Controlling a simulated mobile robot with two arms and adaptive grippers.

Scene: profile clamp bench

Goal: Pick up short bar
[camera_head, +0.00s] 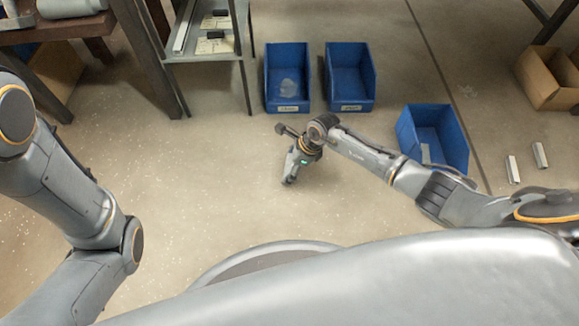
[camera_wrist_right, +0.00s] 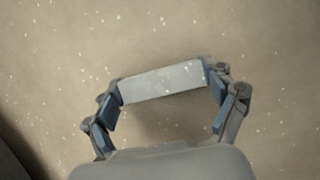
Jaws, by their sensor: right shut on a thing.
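The short bar (camera_wrist_right: 162,82) is a pale grey metal piece. In the right wrist view it spans the space between the two fingers of my right gripper (camera_wrist_right: 165,88), with its ends against the blue finger pads. My right gripper (camera_head: 289,180) is shut on it, over the open floor left of centre in the head view. In the head view the bar is too small to make out at the gripper. My left arm shows at the left, but its gripper is out of view.
Two blue bins (camera_head: 287,107) (camera_head: 350,106) stand beyond the right gripper. A third blue bin (camera_head: 453,149) is behind my right arm. A metal shelf (camera_head: 205,52) is at upper left.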

